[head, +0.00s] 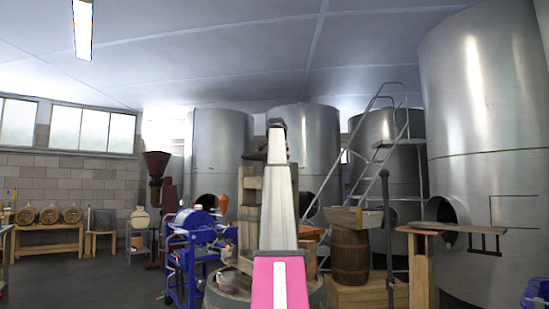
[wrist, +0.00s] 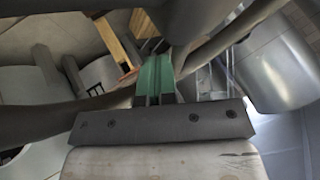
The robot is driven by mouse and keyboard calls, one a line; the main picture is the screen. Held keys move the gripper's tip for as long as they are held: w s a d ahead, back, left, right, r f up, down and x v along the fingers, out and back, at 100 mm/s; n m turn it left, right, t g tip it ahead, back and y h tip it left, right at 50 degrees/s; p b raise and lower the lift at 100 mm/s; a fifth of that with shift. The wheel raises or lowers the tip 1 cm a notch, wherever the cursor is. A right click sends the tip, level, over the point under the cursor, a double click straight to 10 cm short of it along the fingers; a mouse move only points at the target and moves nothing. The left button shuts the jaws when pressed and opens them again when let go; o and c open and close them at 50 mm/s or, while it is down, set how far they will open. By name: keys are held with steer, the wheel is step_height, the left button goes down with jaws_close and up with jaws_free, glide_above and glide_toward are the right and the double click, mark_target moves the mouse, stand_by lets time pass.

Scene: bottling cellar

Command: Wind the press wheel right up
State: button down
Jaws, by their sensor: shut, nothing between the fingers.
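My gripper (wrist: 153,78) shows in the wrist view as two narrow fingers with green pads, shut with nothing between them. Dark curved bars, which look like the press wheel (wrist: 38,122), cross the wrist view close around the fingers. Whether the fingers touch them I cannot tell. In the head view the wooden slatted press (head: 249,205) stands straight ahead, largely hidden behind my raised arm. A small dark part at its top left (head: 254,156) may be the wheel's edge. The rest of the wheel and my fingertips are hidden there.
A green-rimmed tub (head: 228,298) stands below the press. A blue machine (head: 190,245) is close on the left. A barrel (head: 350,256) and a wooden bench (head: 422,265) stand on the right. Steel tanks (head: 222,150) and a ladder (head: 385,165) are behind. Floor at far left is open.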

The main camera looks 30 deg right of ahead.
steer(key=shift+w+d+n+t+y, duration=0.25)
steer(key=shift+w+n+y, duration=0.1)
steer(key=shift+w+n, duration=0.25)
steer(key=shift+w+d+n+t+y, duration=0.1)
steer(key=shift+w+n+t+y, duration=0.2)
steer(key=shift+w+n, duration=0.25)
steer(key=w+n+y, duration=0.1)
steer(key=n, duration=0.1)
steer(key=w+a+n+y, duration=0.1)
steer(key=w+n, duration=0.1)
steer(key=shift+t+y, duration=0.25)
steer(key=shift+t, duration=0.1)
steer(key=shift+w, duration=0.15)
